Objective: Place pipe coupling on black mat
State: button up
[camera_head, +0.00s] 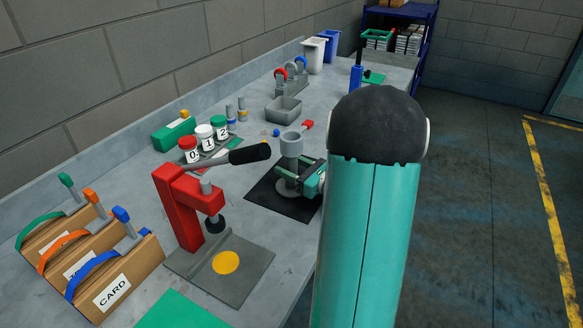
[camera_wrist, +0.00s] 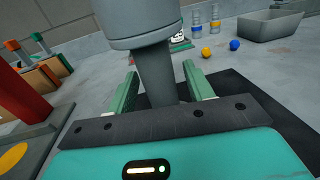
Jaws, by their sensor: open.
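The grey pipe coupling (camera_head: 291,146) stands upright on the black mat (camera_head: 262,192), with a wide upper part, a narrower stem and a round base. In the wrist view the coupling (camera_wrist: 140,22) fills the upper middle. The mat (camera_wrist: 238,88) lies below and to the right of it. My gripper (camera_head: 291,172) is at the stem, below the wide upper part. In the wrist view my gripper (camera_wrist: 161,84) is open, with one green finger on each side of the stem. The coupling's base is hidden there by my gripper body.
A red press (camera_head: 185,208) with a black lever stands left of the mat; the lever (camera_head: 250,154) reaches close to the coupling. Numbered jars (camera_head: 204,134), a grey bin (camera_head: 283,109) and small balls lie behind. Cardboard boxes (camera_head: 105,270) stand at the front left.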

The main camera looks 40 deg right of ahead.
jog(key=s, duration=0.4)
jog(key=s+d, duration=0.1)
jog(key=s, duration=0.3)
jog(key=s+d, duration=0.1)
jog(key=s, duration=0.2)
jog(key=shift+s+d, duration=0.15)
jog(key=shift+s, duration=0.25)
